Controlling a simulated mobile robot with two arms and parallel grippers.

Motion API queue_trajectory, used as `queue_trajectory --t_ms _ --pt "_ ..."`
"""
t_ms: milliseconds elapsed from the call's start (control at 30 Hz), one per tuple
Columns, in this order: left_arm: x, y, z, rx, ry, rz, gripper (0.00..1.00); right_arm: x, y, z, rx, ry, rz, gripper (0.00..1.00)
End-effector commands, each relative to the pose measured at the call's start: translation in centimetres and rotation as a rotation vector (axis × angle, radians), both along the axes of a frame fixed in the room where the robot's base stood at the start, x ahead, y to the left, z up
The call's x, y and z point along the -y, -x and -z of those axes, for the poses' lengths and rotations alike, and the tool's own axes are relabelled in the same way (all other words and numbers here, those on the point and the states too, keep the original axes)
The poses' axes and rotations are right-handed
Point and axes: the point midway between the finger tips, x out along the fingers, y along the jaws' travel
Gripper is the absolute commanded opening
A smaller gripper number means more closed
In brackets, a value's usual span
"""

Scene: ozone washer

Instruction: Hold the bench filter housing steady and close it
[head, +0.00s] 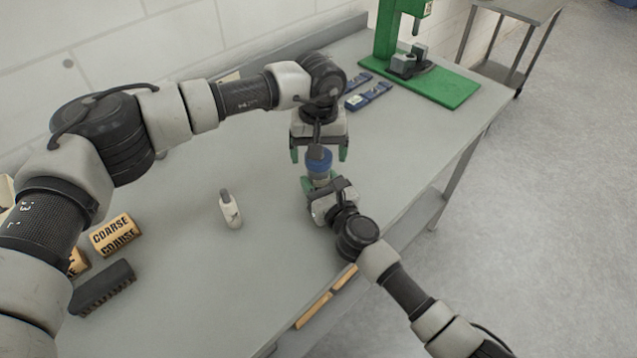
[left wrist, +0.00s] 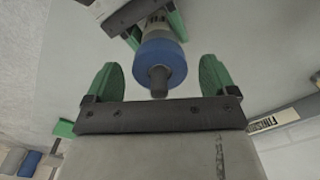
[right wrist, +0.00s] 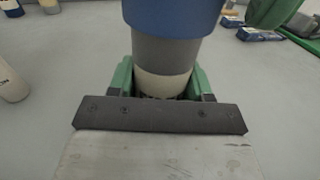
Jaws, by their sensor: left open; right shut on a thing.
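The filter housing stands upright on the bench, with a blue cap (head: 319,160) bearing a dark knob on top and a grey and cream body (right wrist: 165,50). My right gripper (head: 322,187) is shut around the body, with its green fingers on either side in the right wrist view (right wrist: 163,82). My left gripper (head: 319,154) is open above the cap, one green finger to each side. In the left wrist view the cap (left wrist: 160,60) and knob lie between and beyond the open fingers, apart from them. The seam under the cap is partly hidden.
Boxes marked COARSE (head: 115,235) and a dark block (head: 102,287) lie at the left. Blue packets (head: 368,95) and a green press (head: 385,45) are at the back. The bench front edge is close on the right.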

Motion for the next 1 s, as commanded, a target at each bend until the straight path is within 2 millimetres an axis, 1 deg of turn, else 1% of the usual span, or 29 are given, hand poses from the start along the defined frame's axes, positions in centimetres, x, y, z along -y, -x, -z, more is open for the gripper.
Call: queue_trajectory --t_ms 33,200,267,500,567,667,767,867,1000 --pt "0.0 -0.1 -0.7 0.003 0.001 0.000 0.86 0.0 0.0 0.1 -0.002 0.000 0.000 0.00" --pt "0.0 0.0 -3.0 0.002 0.001 0.000 0.86 0.0 0.0 0.1 -0.002 0.000 0.000 0.00" --pt "0.0 0.0 -3.5 0.002 0.000 0.000 0.86 0.0 0.0 0.1 -0.002 0.000 0.000 0.00" --pt "0.0 0.0 -3.7 0.000 0.000 0.000 0.86 0.0 0.0 0.1 -0.002 0.000 0.000 0.00" --pt "0.0 0.0 -3.7 0.000 0.000 -0.001 0.81 0.0 0.0 0.1 -0.002 0.000 0.000 0.00" --pt "0.0 0.0 -3.8 0.000 0.000 -0.030 0.81 0.0 0.0 0.1 -0.002 0.000 0.000 0.00" --pt "0.0 0.0 -3.9 0.000 0.001 -0.121 0.81 0.0 0.0 0.1 -0.002 0.000 0.000 0.00" --pt "0.1 0.0 -4.2 -0.001 0.000 -0.282 0.81 0.0 0.0 0.1 -0.001 0.000 0.000 0.00" --pt "0.1 0.0 -4.6 0.000 0.002 -0.579 0.81 0.0 0.0 0.1 -0.001 0.000 0.000 0.00"
